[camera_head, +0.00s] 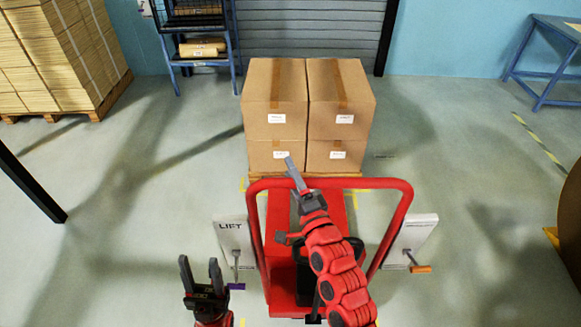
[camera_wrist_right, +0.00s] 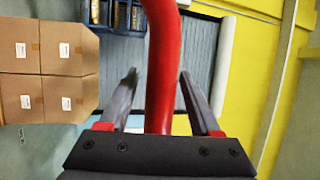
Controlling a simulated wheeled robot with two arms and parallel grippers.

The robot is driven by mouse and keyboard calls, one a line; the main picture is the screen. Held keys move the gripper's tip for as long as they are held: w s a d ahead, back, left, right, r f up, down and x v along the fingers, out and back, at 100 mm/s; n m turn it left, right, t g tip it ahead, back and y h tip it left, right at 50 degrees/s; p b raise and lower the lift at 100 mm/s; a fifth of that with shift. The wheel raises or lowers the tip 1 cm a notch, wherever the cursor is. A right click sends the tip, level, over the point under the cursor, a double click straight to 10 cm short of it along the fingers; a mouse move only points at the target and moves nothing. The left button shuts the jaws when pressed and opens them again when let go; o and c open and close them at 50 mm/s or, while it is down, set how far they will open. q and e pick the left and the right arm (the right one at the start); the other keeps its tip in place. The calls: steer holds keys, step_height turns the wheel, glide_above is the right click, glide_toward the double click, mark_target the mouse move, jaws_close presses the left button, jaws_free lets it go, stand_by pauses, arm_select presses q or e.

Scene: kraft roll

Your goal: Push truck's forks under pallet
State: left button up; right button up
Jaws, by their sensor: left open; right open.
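The red pallet truck (camera_head: 282,280) stands in the middle of the head view, with its looped red handle (camera_head: 340,183) facing me. Beyond it, the pallet (camera_head: 347,175) shows as a thin wooden edge under stacked cardboard boxes (camera_head: 275,95). The fork tips are hidden, so I cannot tell whether they are under it. My right gripper (camera_head: 292,170) is at the handle's top bar, left of centre. In the right wrist view, the red handle bar (camera_wrist_right: 161,70) runs between its open fingers (camera_wrist_right: 158,88). My left gripper (camera_head: 200,270) is open and empty, left of the truck.
A LIFT panel (camera_head: 238,243) with a purple-tipped lever flanks the truck on the left; another panel (camera_head: 410,240) with an orange-tipped lever is on the right. A loaded pallet (camera_head: 60,55) stands far left, a blue bench (camera_head: 548,50) far right. Floor beside the boxes is clear.

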steer(key=shift+w+a+r, duration=0.1)
steer(key=shift+w+a, duration=0.05)
steer(key=shift+w, duration=0.15)
jaws_close()
stand_by(1.3)
